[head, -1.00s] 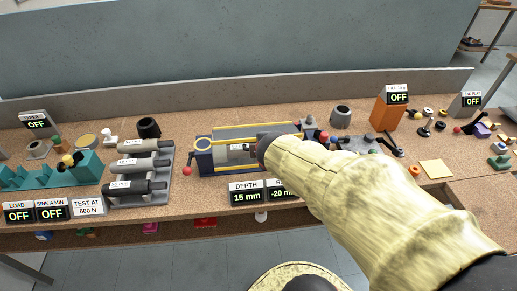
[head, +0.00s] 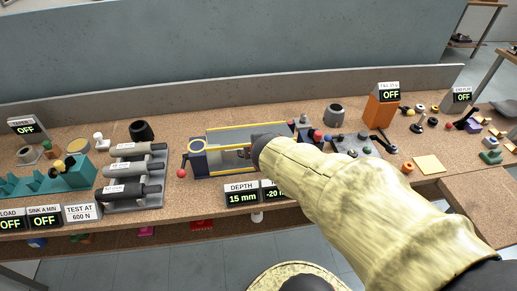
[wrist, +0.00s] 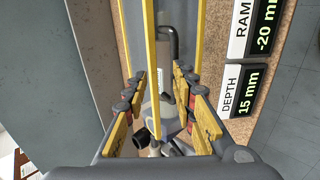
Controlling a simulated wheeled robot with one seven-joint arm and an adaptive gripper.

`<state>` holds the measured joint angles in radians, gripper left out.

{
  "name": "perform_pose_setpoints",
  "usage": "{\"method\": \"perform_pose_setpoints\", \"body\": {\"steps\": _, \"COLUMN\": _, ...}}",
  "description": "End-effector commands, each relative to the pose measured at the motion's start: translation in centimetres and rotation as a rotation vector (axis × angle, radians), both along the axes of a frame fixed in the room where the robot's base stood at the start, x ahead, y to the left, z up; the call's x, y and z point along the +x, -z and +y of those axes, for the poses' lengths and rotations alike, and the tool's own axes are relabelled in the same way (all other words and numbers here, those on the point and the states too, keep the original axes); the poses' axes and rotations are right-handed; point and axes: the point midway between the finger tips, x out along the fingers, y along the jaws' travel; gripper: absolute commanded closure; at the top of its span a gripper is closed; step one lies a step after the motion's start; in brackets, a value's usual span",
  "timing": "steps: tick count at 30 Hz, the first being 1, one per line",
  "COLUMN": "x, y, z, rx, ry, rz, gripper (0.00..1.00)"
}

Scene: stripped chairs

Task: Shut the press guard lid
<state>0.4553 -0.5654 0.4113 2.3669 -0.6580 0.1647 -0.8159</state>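The press (head: 198,160) stands at the middle of the bench, a long grey frame with yellow edges. Its guard lid (head: 240,134) looks like the grey, yellow-edged panel along the back and appears raised; its exact angle is hard to tell. My gripper (head: 256,148) is over the right part of the press, mostly hidden by my yellow-sleeved arm. In the wrist view my gripper (wrist: 158,98) has its fingers wide apart. A yellow edge bar (wrist: 152,60) runs between them, with a dark bent handle (wrist: 174,45) beside it. I see no clear grip on either.
DEPTH (head: 241,193) and RAM displays stand in front of the press. A rack of grey cylinders (head: 137,175) is to its left, a red ball knob (head: 182,173) at its left end. An orange block (head: 381,111) and small loose parts are to the right. A low wall runs behind.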

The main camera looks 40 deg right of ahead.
Motion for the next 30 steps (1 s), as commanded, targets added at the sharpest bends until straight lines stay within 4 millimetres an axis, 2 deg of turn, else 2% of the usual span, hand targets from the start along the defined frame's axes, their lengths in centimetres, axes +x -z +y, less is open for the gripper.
{"method": "perform_pose_setpoints", "body": {"steps": 8, "x": -1.7, "y": -2.1, "z": 1.2, "rx": 0.0, "ry": -0.001, "rz": -0.004, "gripper": 0.73}}
{"method": "perform_pose_setpoints", "body": {"steps": 13, "x": -3.9, "y": -4.9, "z": 2.7, "rx": -0.002, "ry": -0.001, "rz": -0.008, "gripper": 0.73}}
{"method": "perform_pose_setpoints", "body": {"steps": 18, "x": -5.7, "y": -6.8, "z": 4.0, "rx": -0.001, "ry": -0.002, "rz": -0.004, "gripper": 0.73}}
{"method": "perform_pose_setpoints", "body": {"steps": 24, "x": -6.8, "y": -7.9, "z": 4.6, "rx": 0.0, "ry": -0.001, "rz": -0.002, "gripper": 0.73}}
{"method": "perform_pose_setpoints", "body": {"steps": 30, "x": -7.0, "y": -8.1, "z": 4.7, "rx": 0.002, "ry": 0.0, "rz": 0.0, "gripper": 0.73}}
